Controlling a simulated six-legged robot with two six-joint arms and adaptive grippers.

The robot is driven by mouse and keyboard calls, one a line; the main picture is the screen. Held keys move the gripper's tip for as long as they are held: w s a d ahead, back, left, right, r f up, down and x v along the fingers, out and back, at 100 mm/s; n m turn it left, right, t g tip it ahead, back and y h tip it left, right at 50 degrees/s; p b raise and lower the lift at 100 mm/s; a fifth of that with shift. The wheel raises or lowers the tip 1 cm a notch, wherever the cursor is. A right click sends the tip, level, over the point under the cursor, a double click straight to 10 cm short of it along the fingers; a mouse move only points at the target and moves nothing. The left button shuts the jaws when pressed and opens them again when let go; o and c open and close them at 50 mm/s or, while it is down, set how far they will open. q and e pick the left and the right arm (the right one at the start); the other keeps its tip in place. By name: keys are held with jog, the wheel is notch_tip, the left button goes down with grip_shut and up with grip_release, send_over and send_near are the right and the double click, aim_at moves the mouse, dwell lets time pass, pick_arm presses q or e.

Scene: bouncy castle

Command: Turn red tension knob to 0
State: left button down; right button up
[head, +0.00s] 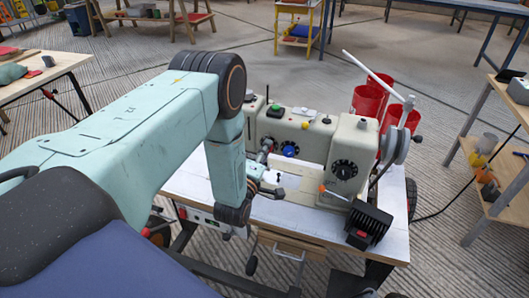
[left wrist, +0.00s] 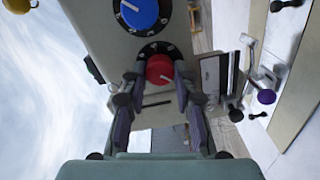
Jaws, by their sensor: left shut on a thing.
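The red tension knob (left wrist: 160,69) sits on a dark round dial with pale marks, on the face of a cream machine (head: 312,135). In the left wrist view its white pointer line slants toward the lower right; I cannot read the number it points at. My left gripper (left wrist: 157,76) is shut on the red knob, one finger on each side. In the head view my left gripper (head: 265,155) is at the machine's front, and the red knob is hidden or too small to tell there. My right gripper is not in view.
A blue knob (left wrist: 139,12) with its own dial is beside the red one; it also shows in the head view (head: 290,150). A black dial (head: 344,169) is further right. A black box (head: 368,222) stands at the bench's front right corner. Red buckets (head: 368,101) stand behind.

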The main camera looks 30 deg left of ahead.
pick_arm(q)
jog(key=c, duration=1)
grip_release()
jog(key=v, duration=1.2)
jog(key=shift+s+f, duration=0.1)
